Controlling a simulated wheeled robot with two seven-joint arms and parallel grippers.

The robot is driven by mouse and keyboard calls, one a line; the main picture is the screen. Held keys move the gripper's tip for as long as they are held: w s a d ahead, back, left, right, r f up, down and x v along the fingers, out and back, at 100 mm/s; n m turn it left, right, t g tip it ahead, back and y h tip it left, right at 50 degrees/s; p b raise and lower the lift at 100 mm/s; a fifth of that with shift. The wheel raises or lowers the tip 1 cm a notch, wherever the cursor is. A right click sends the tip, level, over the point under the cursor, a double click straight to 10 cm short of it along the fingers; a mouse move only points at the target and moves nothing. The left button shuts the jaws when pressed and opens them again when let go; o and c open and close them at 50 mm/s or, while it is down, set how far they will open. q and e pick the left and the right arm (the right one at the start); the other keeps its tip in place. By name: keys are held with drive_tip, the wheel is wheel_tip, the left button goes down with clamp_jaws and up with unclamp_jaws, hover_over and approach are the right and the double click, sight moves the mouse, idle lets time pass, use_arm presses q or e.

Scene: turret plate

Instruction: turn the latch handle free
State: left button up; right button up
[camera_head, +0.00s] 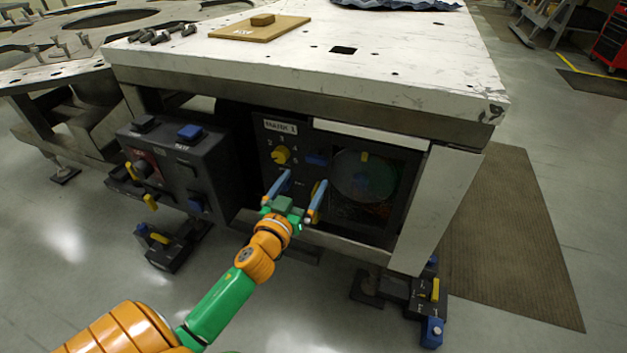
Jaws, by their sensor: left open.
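A dark front panel (267,138) labelled along its top is set under the white table. A yellow knob (282,155) with small numbers around it sits at its upper left. A small yellow piece (365,157) is at the top of a round, see-through cover (362,178) at the right. I cannot tell which part is the latch handle. My left gripper (306,178) is open, its two blue fingers pointing at the panel, below and slightly right of the knob. Nothing is clearly seen between the fingers, and I cannot tell whether they touch the panel. My right gripper is out of view.
The white tabletop (420,70) overhangs the panel. A dark control box (165,165) with blue and yellow parts stands left of it. A light slanted leg (440,205) bounds the right side. A brown mat (515,240) lies on open floor.

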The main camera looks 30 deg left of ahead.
sight(316, 162)
use_arm(q)
drive_tip(key=x, duration=0.7)
drive_tip(key=shift+r, duration=0.35)
drive_tip(key=shift+d, duration=0.1)
drive_tip(key=c, duration=1.4)
drive_tip(key=m, duration=0.8)
drive_tip(key=shift+m+p, duration=0.3)
drive_tip(key=shift+m, duration=0.1)
drive_tip(key=m, duration=0.4)
drive_tip(key=shift+f+m, duration=0.1)
drive_tip(key=shift+m, duration=2.4)
